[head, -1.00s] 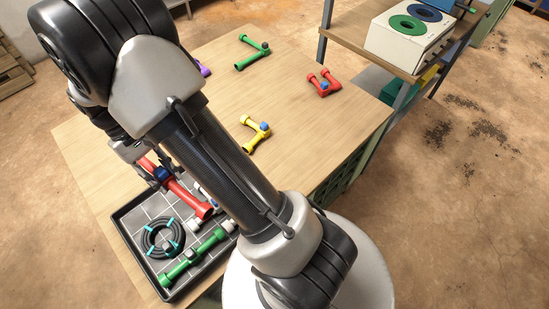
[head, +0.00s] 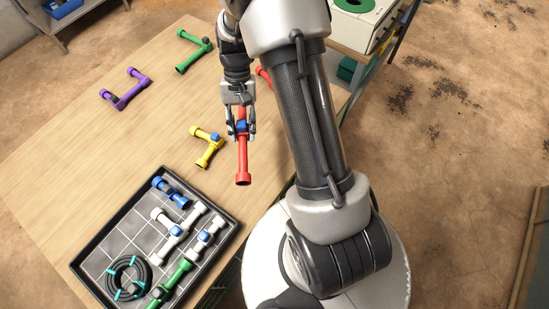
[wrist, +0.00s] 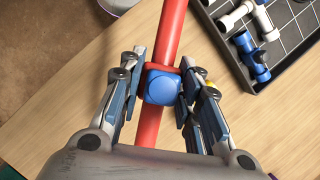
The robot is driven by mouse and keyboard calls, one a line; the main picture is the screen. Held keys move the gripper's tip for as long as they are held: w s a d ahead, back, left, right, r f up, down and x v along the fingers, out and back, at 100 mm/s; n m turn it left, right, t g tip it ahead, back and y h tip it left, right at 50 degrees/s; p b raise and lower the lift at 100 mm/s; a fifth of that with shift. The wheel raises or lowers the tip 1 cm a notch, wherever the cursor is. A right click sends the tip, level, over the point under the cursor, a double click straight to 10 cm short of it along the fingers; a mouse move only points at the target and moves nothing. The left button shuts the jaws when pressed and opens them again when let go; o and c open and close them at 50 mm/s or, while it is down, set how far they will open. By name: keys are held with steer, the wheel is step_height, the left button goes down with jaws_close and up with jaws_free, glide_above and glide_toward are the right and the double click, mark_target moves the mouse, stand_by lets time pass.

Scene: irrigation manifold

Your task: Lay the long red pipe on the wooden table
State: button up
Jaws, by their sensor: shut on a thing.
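The long red pipe (head: 243,163) has a blue-capped fitting at its middle and hangs in my gripper (head: 241,128). In the wrist view the fingers close on both sides of that fitting, and the red pipe (wrist: 168,35) runs up and down between them. The gripper (wrist: 162,88) is shut on it. The pipe is over the right part of the wooden table (head: 90,150), near its edge. It looks raised above the top, but the height is hard to tell.
A dark tray (head: 84,262) with blue, white and green pipes and a black hose coil is at the table's front. A yellow pipe (head: 207,147) lies left of my gripper. Purple (head: 124,91) and green (head: 194,52) pipes lie farther off. Another red pipe (head: 264,76) is partly hidden.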

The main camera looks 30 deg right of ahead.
steer(key=s+d+f+m+t+y+p, duration=0.2)
steer(key=s+d+m, duration=0.25)
steer(key=m, duration=0.35)
steer(key=f+b, duration=0.1)
steer(key=f, duration=0.4)
steer(key=f+b, duration=0.1)
steer(key=f, duration=0.3)
steer(key=f+b, duration=0.1)
steer(key=f, duration=0.4)
steer(key=shift+w+d+f+b, duration=0.35)
steer(key=shift+d, duration=0.05)
steer(key=shift+f+b, duration=0.6)
steer(key=shift+f, duration=1.7)
steer(key=shift+f, duration=0.1)
steer(key=shift+f, duration=0.15)
steer(key=o, duration=1.1)
